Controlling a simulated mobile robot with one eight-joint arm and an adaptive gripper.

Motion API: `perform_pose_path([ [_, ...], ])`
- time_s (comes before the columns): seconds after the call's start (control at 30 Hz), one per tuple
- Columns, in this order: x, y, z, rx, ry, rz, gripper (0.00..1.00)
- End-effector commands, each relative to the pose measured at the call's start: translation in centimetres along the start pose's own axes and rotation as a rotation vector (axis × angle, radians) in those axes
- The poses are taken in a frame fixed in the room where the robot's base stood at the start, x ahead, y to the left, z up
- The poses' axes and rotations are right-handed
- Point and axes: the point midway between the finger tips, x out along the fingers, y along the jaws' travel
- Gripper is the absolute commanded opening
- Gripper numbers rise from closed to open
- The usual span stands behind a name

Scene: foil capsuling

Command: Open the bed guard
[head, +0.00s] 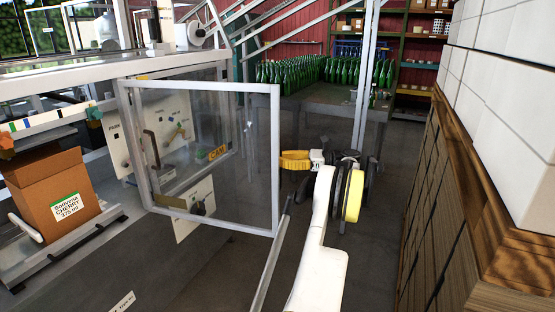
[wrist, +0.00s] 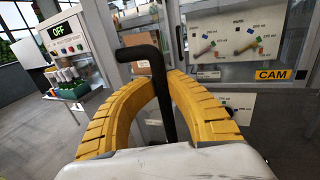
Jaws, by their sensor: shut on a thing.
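A clear panel in a grey metal frame (head: 278,150), which looks like the bed guard, stands in front of the machine in the head view. My gripper (head: 283,161) has yellow fingers and is just right of that frame's right edge. In the wrist view the fingers (wrist: 161,85) are closed around a black bent handle (wrist: 140,52), whose upper end bends left. A grey upright stands just behind the handle. The gripped handle cannot be made out in the head view; a dark handle (head: 152,150) shows at the panel's left side. How far the guard is open I cannot tell.
A cardboard box (head: 55,200) sits on the machine at left. Green bottles (head: 340,72) crowd a table behind. The wrist view shows an "OFF" display (wrist: 65,28). Bare floor lies between.

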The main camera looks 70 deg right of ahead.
Motion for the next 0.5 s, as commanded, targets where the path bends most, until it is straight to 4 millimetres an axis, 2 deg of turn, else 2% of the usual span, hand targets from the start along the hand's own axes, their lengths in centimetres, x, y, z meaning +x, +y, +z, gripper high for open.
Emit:
perform_pose_path([
  [0.27, -0.04, -0.01, -0.06, 0.000, 0.002, -0.001, 0.00],
  [0.3, -0.04, -0.01, -0.05, 0.000, 0.002, -0.001, 0.26],
  [0.33, -0.03, -0.01, -0.05, 0.000, 0.001, -0.001, 0.35],
  [0.5, 0.00, -0.01, -0.02, 0.000, 0.001, 0.000, 0.38],
])
